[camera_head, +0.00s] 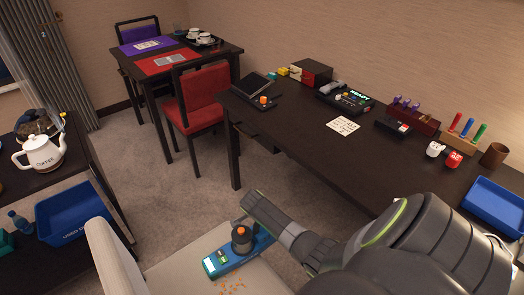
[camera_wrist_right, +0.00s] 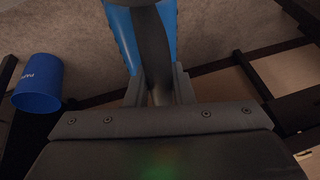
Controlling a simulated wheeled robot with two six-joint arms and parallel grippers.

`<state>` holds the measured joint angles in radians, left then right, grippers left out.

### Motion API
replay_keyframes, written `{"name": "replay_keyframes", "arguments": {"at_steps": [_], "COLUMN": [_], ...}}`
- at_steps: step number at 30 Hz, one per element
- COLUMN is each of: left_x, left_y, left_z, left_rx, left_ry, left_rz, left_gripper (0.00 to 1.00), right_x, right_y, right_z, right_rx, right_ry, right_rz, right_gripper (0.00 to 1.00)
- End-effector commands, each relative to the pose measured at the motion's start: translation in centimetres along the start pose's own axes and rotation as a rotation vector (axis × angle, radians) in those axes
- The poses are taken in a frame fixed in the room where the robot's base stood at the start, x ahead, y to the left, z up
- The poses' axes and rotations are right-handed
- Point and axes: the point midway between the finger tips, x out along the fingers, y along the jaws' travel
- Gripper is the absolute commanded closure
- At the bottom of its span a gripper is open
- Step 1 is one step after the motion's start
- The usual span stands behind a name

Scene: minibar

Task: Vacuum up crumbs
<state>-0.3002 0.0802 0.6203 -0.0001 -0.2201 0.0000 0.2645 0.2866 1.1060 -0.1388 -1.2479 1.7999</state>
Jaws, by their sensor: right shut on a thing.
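Orange-brown crumbs (camera_head: 232,287) lie on the beige seat (camera_head: 185,275) of an armchair at the bottom of the head view. My left gripper is not in view.
A long dark desk (camera_head: 300,150) with small items and a blue tray (camera_head: 496,205) runs along the right. A cart at left holds a coffee pot (camera_head: 40,153) and a blue bin (camera_head: 73,212). A red chair (camera_head: 200,98) stands behind. Carpet between is clear.

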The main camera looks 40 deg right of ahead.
Motion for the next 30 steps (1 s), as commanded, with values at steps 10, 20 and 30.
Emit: {"name": "replay_keyframes", "arguments": {"at_steps": [10,20,30], "left_x": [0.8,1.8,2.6], "left_y": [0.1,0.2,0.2], "left_z": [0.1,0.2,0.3], "left_rx": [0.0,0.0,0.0], "left_ry": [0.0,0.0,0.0], "left_rz": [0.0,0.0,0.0], "left_gripper": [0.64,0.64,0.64], "right_x": [1.1,2.2,3.0], "right_y": [-0.2,-0.2,-0.2], "right_z": [-2.9,-5.5,-7.4], "right_rx": [0.001,0.0,0.0], "right_ry": [0.001,0.002,0.001], "right_rz": [-0.006,-0.005,-0.005], "right_gripper": [1.0,1.0,1.0]}}
